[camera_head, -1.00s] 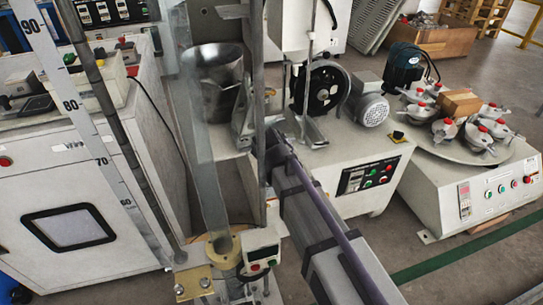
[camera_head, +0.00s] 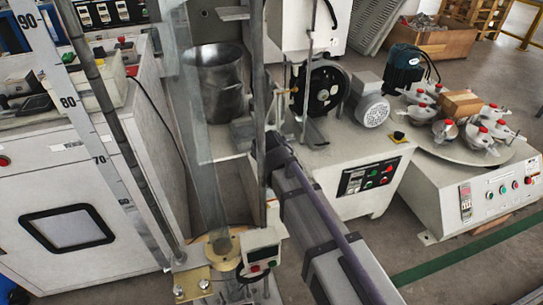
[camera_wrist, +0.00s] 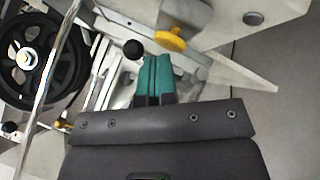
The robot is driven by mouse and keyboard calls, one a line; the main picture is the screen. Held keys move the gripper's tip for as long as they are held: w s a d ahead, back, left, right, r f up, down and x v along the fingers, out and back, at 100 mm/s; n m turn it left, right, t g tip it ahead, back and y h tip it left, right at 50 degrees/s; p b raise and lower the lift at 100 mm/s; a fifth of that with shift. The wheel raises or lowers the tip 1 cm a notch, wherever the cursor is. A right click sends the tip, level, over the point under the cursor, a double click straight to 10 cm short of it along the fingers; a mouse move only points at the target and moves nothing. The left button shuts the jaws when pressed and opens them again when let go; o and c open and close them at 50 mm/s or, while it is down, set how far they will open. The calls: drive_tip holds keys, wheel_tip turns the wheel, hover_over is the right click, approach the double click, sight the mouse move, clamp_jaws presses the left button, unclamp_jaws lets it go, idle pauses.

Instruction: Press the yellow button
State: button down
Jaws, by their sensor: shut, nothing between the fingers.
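In the head view the gripper end is mostly hidden by the metal post and equipment.
A black wheel (camera_wrist: 27,57) and a black knob (camera_wrist: 133,48) are near the fingers in the wrist view. The head view shows a grey motor (camera_head: 371,109), a metal cup (camera_head: 222,90) and, right, a round table machine (camera_head: 447,205). A vertical metal post (camera_head: 260,90) stands near my arm.

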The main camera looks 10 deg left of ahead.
drive_tip(key=shift+r+p, duration=0.95)
drive_tip(key=shift+r, duration=0.05)
wheel_tip(320, 180, up, 5)
drive_tip(key=p, duration=0.5)
